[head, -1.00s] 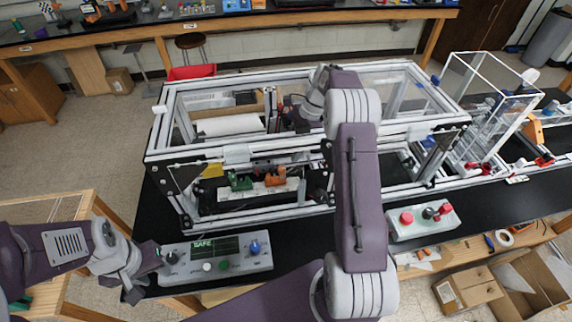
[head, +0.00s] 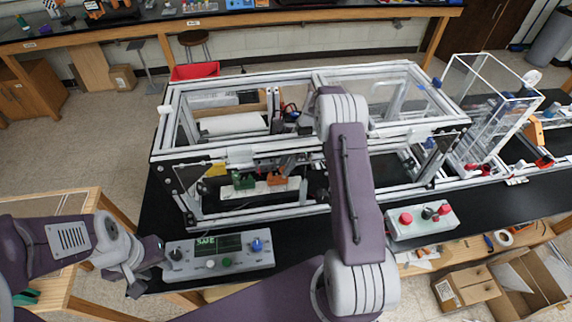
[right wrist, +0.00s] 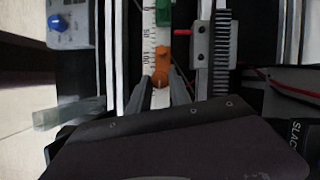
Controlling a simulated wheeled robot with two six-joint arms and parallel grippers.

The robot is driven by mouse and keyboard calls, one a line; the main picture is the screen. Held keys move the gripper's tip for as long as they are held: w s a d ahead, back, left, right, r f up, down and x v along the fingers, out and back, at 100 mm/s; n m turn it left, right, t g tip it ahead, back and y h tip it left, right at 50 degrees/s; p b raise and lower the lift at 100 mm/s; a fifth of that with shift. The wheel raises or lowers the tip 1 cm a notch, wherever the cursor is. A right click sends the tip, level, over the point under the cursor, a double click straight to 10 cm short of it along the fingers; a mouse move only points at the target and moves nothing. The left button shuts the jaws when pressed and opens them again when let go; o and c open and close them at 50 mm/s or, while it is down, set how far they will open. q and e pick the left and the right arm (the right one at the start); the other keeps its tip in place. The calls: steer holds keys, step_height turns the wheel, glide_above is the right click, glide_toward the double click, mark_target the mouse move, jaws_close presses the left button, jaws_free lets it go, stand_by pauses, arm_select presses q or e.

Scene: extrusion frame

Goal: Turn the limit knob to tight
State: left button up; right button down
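The grey control panel (head: 218,258) lies at the front left in the head view. It has a black knob (head: 175,254) at its left, a blue knob (head: 257,246) at its right, and a green-lettered screen (head: 217,245). Which knob is the limit knob cannot be read. My left gripper (head: 157,251) is right beside the black knob; its fingers are too small to judge. In the right wrist view my right gripper (right wrist: 160,78) has its fingers apart, with an orange block (right wrist: 160,62) on a scale at their tips. The blue knob also shows there (right wrist: 58,23).
The extrusion frame (head: 312,138) fills the middle of the black bench, with my right arm reaching over its front. A green block (head: 243,181) sits on the scale left of the orange one. A box with red buttons (head: 421,222) lies at the right.

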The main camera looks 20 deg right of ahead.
steer(key=shift+s+r+m+t+p, duration=0.15)
steer(key=shift+m+t+p, duration=0.15)
steer(key=shift+m, duration=1.2)
steer(key=c, duration=1.2)
jaws_free()
steer(key=shift+t, duration=0.3)
